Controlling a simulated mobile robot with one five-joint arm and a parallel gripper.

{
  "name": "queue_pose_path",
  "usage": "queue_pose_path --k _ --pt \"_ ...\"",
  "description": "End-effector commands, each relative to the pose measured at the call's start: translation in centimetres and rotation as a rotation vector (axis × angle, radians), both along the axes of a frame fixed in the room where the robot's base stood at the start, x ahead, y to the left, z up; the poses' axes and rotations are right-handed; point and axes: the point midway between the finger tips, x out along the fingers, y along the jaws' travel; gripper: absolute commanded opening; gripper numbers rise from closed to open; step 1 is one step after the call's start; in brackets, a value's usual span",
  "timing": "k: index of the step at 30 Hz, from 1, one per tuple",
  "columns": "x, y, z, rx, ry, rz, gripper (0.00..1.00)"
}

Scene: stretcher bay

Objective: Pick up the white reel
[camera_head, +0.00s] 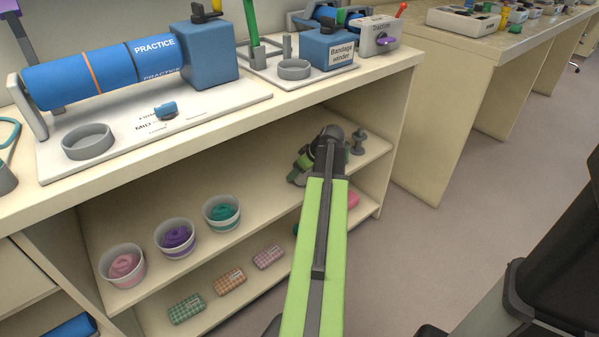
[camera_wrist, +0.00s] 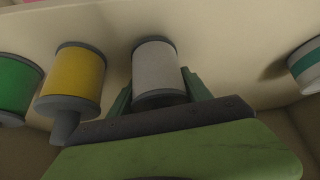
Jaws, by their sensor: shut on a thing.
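The white reel (camera_wrist: 155,70) is a pale cylinder with dark grey end rims, in the middle of the wrist view. My gripper (camera_wrist: 157,92) has a green finger on each side of it and is shut on it. The reel's lower end is partly hidden behind the dark gripper bar. In the head view my green arm reaches into the upper shelf, and my gripper (camera_head: 306,163) is mostly hidden by the wrist. The white reel cannot be made out there.
A yellow reel (camera_wrist: 75,78) stands close left of the white reel, and a green reel (camera_wrist: 16,88) stands beyond it. A green-and-white roll (camera_wrist: 305,66) is at the right. The shelf unit's worktop (camera_head: 290,84) lies above my arm. Several tubs, including a teal one (camera_head: 221,214), stand left.

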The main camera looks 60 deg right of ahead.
Motion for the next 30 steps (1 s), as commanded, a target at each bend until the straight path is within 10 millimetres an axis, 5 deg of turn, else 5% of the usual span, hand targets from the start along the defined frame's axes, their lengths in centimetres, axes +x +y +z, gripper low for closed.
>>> queue_pose_path --k 7,18,30 --pt "0.0 0.0 4.5 0.000 0.000 0.000 0.15" --pt "-8.3 -1.0 9.0 0.000 0.000 -0.004 0.15" --pt "-11.6 -1.4 10.4 0.000 0.000 0.001 0.15"
